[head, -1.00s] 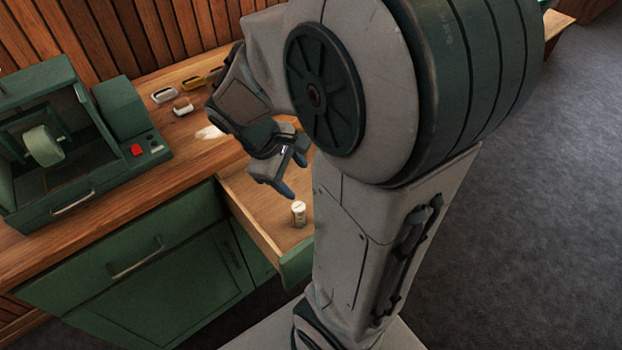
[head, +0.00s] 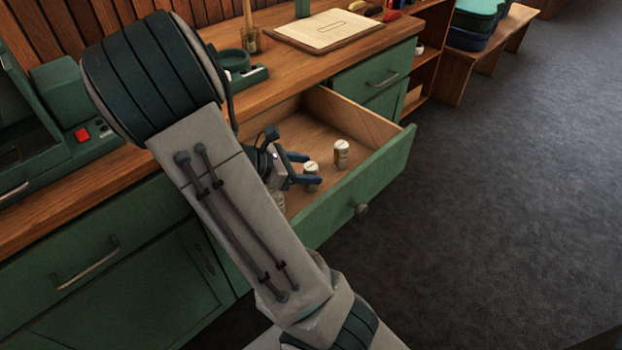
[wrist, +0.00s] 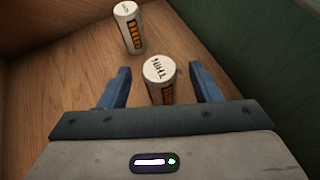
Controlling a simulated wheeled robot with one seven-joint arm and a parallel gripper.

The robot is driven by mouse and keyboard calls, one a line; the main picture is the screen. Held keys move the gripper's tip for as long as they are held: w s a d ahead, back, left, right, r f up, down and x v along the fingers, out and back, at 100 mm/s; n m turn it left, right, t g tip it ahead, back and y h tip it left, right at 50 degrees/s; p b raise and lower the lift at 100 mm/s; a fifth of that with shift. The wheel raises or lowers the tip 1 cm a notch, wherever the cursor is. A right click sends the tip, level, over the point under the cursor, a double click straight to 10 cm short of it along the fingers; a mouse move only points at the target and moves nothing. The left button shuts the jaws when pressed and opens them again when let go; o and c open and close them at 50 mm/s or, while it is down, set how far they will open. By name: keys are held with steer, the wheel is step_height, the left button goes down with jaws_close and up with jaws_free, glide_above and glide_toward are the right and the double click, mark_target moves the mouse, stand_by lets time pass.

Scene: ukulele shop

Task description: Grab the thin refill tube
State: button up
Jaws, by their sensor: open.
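Two white cylindrical tubes with orange-and-dark labels stand upright in the open drawer. One tube (wrist: 159,72) is between my gripper's fingers, with dark writing on its top; it also shows, partly hidden by the fingers, in the head view (head: 311,168). The other tube (wrist: 127,28) stands beyond the fingertips, and in the head view (head: 341,153) it is nearer the drawer's right end. I cannot tell which is the thin refill tube. My gripper (wrist: 160,71) is open, with a finger on each side of the nearer tube and visible gaps; it also shows in the head view (head: 312,170).
The wooden drawer has a green front (head: 375,178) and side walls close around my gripper. The counter (head: 285,68) above holds a green stand and a board. The drawer floor right of the tubes is clear.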

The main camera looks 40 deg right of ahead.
mark_target(317, 169)
steer(key=x, duration=0.3)
steer(key=shift+s+d, duration=0.1)
steer(key=shift+d, duration=0.15)
steer(key=c, duration=1.1)
